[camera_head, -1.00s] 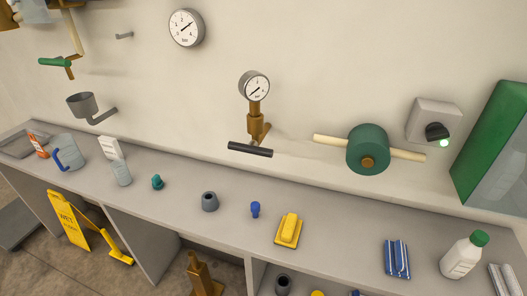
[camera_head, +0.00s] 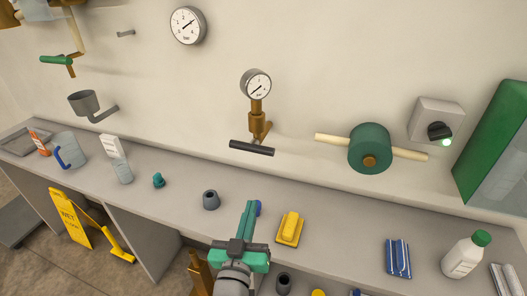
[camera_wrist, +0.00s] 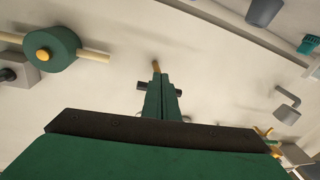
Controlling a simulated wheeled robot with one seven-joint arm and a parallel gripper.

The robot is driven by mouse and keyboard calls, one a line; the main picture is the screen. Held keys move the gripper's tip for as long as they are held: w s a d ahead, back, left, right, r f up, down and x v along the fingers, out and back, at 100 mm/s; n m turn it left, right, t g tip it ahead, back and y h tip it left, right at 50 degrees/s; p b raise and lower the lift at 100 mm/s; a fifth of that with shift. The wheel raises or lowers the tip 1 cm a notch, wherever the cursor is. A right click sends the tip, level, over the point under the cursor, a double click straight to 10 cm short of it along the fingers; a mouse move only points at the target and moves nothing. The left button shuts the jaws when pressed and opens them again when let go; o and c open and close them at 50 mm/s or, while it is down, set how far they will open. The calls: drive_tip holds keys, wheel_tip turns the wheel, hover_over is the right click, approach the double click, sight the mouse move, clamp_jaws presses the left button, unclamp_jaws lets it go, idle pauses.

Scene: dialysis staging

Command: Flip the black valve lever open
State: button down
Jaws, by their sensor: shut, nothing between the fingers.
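The black valve lever (camera_head: 252,148) sticks out sideways at the foot of a brass valve (camera_head: 257,122) on the wall, below a small round gauge (camera_head: 256,85). It lies nearly level in the head view. My green gripper (camera_head: 249,208) is shut and empty, below and in front of the lever, over the counter. In the wrist view, my gripper's shut fingers (camera_wrist: 158,80) cover the middle of the black lever (camera_wrist: 143,86), whose ends show on both sides. I cannot tell the gap between them, but the head view shows them apart.
The grey counter (camera_head: 340,225) carries a grey fitting (camera_head: 211,200), a blue piece partly behind my gripper and a yellow block (camera_head: 290,228). A green valve body (camera_head: 369,148) with cream pipes is right of the lever. The wall around the lever is clear.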

wheel_tip(320, 180, up, 14)
drive_tip(key=w+m+h, duration=0.2)
drive_tip(key=m+h, duration=0.1)
drive_tip(key=shift+w+d+m, duration=0.3)
drive_tip(key=shift+w+m, duration=0.1)
drive_tip(key=shift+f, duration=0.1)
drive_tip(key=r, duration=0.1)
hover_over(253, 146)
drive_tip(key=s+d, duration=0.3)
drive_tip(key=shift+s+f, duration=0.1)
drive_tip(key=shift+f, duration=1.7)
drive_tip(key=shift+d, duration=0.15)
drive_tip(key=shift+m, duration=0.3)
